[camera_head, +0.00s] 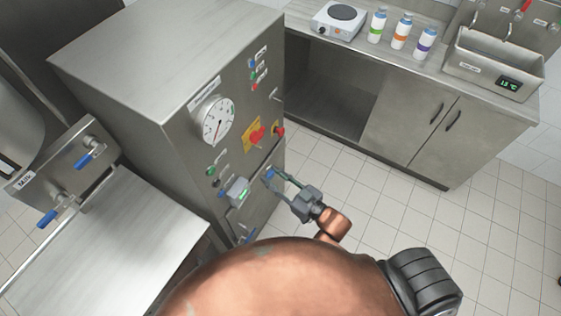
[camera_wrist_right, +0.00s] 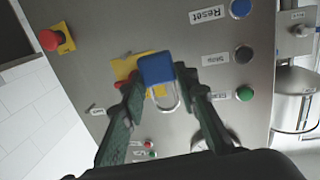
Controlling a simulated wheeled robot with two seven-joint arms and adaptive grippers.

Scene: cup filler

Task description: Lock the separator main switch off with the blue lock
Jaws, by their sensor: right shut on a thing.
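My right gripper (camera_head: 272,177) is shut on the blue lock (camera_head: 269,173), held in front of the steel cabinet's face, below the main switch. In the right wrist view the blue lock (camera_wrist_right: 156,68) sits between the fingertips, its metal shackle (camera_wrist_right: 170,100) showing on the side nearer the gripper's palm. The separator main switch (camera_head: 255,136) is a red handle on a yellow plate. In the wrist view the lock partly covers this switch (camera_wrist_right: 122,82). I cannot tell the gap between lock and switch, or the handle's exact position. My left gripper is not in view.
A red emergency stop (camera_head: 279,131) is right of the switch, a round gauge (camera_head: 212,121) up left. A counter (camera_head: 400,62) with bottles stands behind; tiled floor (camera_head: 340,165) is clear.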

